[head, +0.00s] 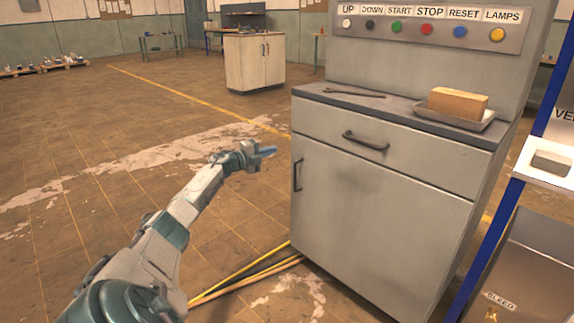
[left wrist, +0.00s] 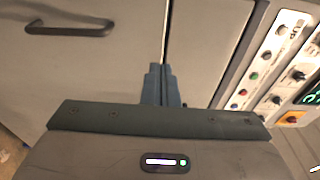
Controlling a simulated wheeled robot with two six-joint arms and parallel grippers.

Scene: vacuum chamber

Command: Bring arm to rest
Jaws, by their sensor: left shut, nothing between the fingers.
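My left arm reaches in from the lower left of the head view. Its gripper (head: 268,151) is in the air over the floor, just left of the grey cabinet (head: 382,210). In the left wrist view the two blue fingers (left wrist: 162,86) are together with nothing between them. A dark handle (left wrist: 70,28) on a grey front shows at the upper left of that view. I cannot tell how far the fingertips are from the cabinet. My right gripper is in neither view.
The cabinet top holds a thin dark tool (head: 340,92) and a tan block (head: 458,103) on a tray (head: 440,117). A button panel (head: 430,27) stands above. Yellow hoses (head: 250,275) lie on the floor by the cabinet's base. The floor (head: 90,130) at left is open.

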